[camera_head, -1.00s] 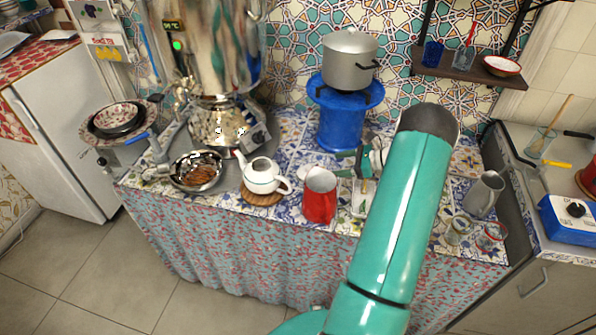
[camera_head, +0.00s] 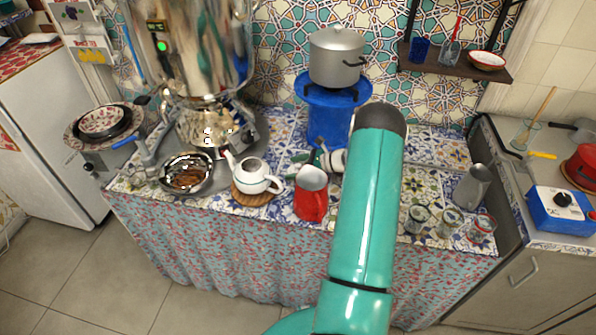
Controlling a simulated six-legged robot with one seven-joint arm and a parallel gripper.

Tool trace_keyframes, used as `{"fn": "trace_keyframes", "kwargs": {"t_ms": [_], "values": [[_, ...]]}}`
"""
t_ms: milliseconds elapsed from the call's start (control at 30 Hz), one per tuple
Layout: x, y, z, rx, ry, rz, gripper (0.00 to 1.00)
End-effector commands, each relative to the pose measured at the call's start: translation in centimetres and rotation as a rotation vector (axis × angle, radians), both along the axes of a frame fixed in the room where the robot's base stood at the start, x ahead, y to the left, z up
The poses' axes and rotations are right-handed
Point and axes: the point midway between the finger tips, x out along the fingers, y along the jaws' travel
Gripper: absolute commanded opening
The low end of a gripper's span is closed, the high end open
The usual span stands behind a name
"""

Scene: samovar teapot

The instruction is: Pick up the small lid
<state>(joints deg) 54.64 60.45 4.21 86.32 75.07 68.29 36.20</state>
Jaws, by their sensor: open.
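A white teapot (camera_head: 254,177) with a thin dark stripe stands on a round wooden mat (camera_head: 249,199) near the counter's front edge. I cannot clearly make out the small lid; the teapot's top is too small to tell whether a lid sits on it. My gripper (camera_head: 296,164) shows left of my green arm, just right of the teapot and behind the red pitcher. It is open, its fingers pointing left towards the teapot, apart from it. My arm hides part of the counter to its right.
A red pitcher (camera_head: 311,195) stands close in front of my gripper. A bowl (camera_head: 187,176) and a large samovar (camera_head: 205,60) are left of the teapot. A blue stand (camera_head: 327,119) bears a pot (camera_head: 336,58) behind. Several glasses and a grey jug (camera_head: 471,186) stand right.

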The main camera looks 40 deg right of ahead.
Motion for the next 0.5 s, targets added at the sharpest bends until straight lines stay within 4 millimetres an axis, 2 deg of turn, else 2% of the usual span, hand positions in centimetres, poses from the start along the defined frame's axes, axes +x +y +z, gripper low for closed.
{"fn": "trace_keyframes", "kwargs": {"t_ms": [100,300,500], "values": [[0.73,0.56,-0.42,-0.001,0.001,0.000,0.73],[0.74,0.54,-0.39,0.000,0.000,-0.001,0.71],[0.73,0.53,-0.38,-0.001,0.001,-0.001,0.31]]}}
